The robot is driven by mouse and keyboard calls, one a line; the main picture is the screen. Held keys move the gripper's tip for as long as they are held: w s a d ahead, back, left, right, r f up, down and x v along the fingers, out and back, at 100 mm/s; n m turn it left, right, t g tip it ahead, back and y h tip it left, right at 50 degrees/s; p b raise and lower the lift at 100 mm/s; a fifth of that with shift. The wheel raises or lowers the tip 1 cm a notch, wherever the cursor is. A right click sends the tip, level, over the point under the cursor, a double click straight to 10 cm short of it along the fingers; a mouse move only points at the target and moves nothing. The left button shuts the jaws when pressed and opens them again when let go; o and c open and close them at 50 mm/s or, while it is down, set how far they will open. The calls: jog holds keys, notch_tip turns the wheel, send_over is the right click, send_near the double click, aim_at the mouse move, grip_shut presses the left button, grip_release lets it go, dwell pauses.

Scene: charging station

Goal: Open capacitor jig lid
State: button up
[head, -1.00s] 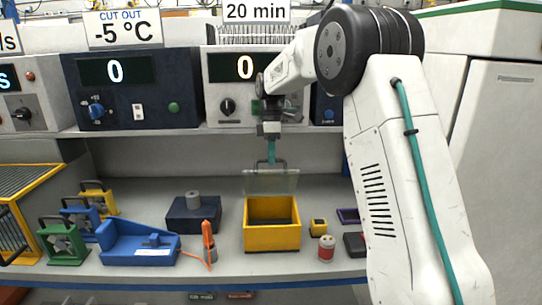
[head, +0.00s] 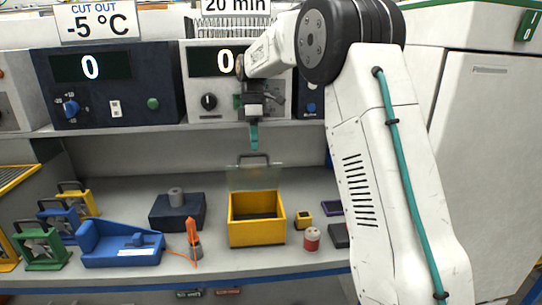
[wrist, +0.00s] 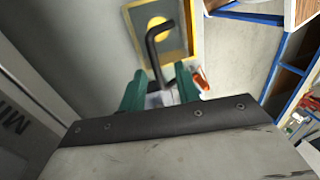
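The capacitor jig is a yellow open-topped box (head: 256,234) on the bench in the head view. Its clear lid (head: 250,178) stands raised at the box's back edge, with a dark handle (head: 253,158) at its top. My gripper (head: 254,148) is just above that handle. In the wrist view, the green fingers of my gripper (wrist: 160,88) are spread apart, and the black handle (wrist: 158,40) shows just beyond them. The yellow box (wrist: 185,35) is partly in that view. Whether a finger touches the handle cannot be told.
A blue tray (head: 120,246), an orange-tipped tool (head: 192,236) and a dark block (head: 178,214) stand left of the box. A small yellow block (head: 303,220) and a red-and-white can (head: 312,240) are to its right. The instrument shelf (head: 160,131) overhangs behind.

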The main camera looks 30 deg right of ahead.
jog(key=s+a+r, duration=0.1)
jog(key=s+a, duration=0.1)
jog(key=s, duration=1.3)
jog(key=shift+s+r, duration=0.15)
jog(key=shift+s, duration=0.25)
